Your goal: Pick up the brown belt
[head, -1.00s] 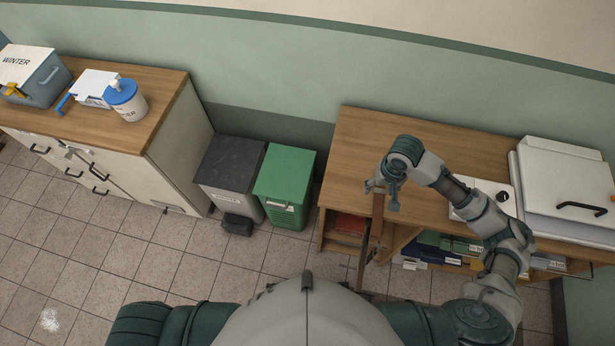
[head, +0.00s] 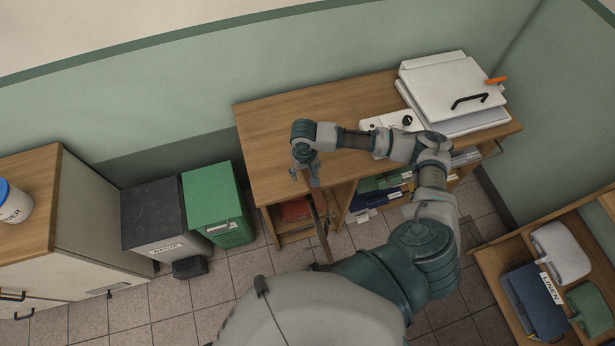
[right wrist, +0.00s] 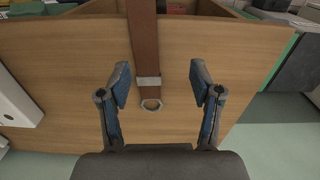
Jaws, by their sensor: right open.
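The brown belt (right wrist: 144,45) hangs down the face of a wooden panel in the right wrist view. A metal buckle (right wrist: 151,105) is at its near end. In the head view part of the belt (head: 319,206) shows just below my right gripper (head: 306,178), along the open door (head: 324,235) of the wooden cabinet. My right gripper (right wrist: 159,82) is open and empty. In the right wrist view its two fingers stand left and right of the belt. I cannot tell how far the belt is from the fingers in depth. My left gripper is not in view.
The wooden cabinet (head: 262,120) carries a white box with a handle (head: 455,92) and a small white device (head: 392,121). Grey (head: 160,220) and green (head: 215,203) bins stand to its left. Tiled floor is open between.

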